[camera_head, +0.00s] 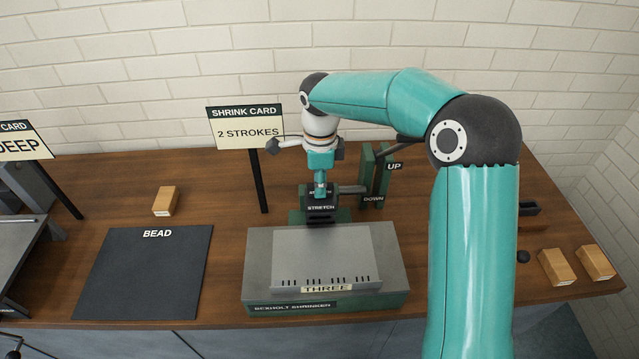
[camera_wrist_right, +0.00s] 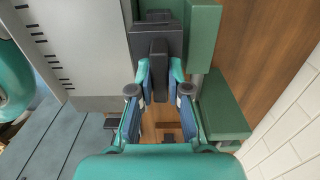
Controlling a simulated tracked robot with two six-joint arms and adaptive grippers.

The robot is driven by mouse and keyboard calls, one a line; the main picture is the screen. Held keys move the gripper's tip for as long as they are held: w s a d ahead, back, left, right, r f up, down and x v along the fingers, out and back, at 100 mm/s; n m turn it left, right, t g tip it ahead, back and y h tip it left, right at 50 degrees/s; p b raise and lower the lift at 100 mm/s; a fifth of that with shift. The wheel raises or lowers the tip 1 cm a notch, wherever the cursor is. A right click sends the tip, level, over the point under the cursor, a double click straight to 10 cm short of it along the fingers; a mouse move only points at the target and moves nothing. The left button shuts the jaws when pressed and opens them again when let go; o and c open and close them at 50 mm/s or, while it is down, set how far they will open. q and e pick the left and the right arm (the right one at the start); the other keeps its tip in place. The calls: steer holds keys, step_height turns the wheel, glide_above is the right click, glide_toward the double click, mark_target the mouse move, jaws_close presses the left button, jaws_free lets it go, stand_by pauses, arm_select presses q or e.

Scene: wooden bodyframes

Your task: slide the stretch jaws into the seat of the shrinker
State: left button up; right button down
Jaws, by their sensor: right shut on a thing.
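The stretch jaws (camera_head: 321,208), a dark block labelled STRETCH, are at the back of the shrinker (camera_head: 258,275), a grey-topped green machine. My right gripper (camera_head: 320,184) reaches down from above and is shut on the dark upright grip of the jaws. In the right wrist view the two fingertips (camera_wrist_right: 159,75) pinch this dark grip (camera_wrist_right: 159,60) from both sides. The jaws are at the green seat (camera_head: 297,216) behind the grey top; how deep they sit in it is hidden. My left gripper does not show.
A grey sheet labelled THREE (camera_head: 330,250) lies on the shrinker top. An UP/DOWN lever post (camera_head: 369,180) stands just right of the jaws. The SHRINK CARD sign (camera_head: 245,127) reads 2 STROKES. A BEAD mat (camera_head: 145,275) and wooden blocks (camera_head: 166,201) are on the bench.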

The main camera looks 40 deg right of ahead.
steer(key=shift+f+b, duration=1.45)
steer(key=shift+f, duration=0.15)
stand_by(0.7)
steer(key=c, duration=1)
jaws_free()
steer(key=shift+c, duration=0.2)
steer(key=shift+s+f, duration=0.1)
steer(key=shift+f, duration=0.05)
step_height(320, 180, up, 12)
steer(key=shift+r, duration=0.1)
